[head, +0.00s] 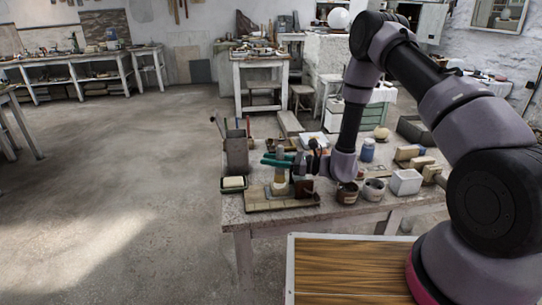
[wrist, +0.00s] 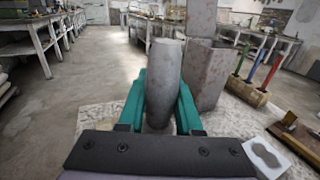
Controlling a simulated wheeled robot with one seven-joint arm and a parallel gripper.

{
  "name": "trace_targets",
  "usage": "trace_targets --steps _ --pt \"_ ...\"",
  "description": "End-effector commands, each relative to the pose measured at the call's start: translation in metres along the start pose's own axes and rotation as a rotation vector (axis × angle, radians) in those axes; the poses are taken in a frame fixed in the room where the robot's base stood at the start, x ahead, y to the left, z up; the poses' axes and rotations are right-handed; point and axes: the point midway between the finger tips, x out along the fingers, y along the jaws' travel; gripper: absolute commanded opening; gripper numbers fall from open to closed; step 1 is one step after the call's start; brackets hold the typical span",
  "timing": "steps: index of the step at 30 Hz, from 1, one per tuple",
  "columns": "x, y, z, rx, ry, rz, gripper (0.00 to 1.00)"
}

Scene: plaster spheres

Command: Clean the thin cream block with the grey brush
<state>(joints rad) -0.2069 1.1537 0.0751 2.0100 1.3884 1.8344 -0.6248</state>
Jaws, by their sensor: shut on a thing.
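My gripper (head: 272,160) reaches in from the right over the near left part of the work table, its teal fingers pointing left. In the wrist view the fingers (wrist: 162,105) are shut on a grey, tapered, upright body, which I take as the grey brush (wrist: 165,75). Its bristles are not clear in the wrist view. In the head view a pale lower part of the brush (head: 280,187) shows below the fingers. A thin cream block (head: 233,182) lies in a dark green dish to the left of the gripper, apart from it.
A board (head: 257,204) lies at the table's near edge.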

Motion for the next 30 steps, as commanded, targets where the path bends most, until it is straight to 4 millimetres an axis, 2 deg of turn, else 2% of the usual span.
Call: trace_targets --steps 3,30 --pt "0.0 0.001 -0.008 0.001 0.0 0.0 0.0" --pt "0.0 0.0 -0.016 0.0 0.0 0.0 0.0"
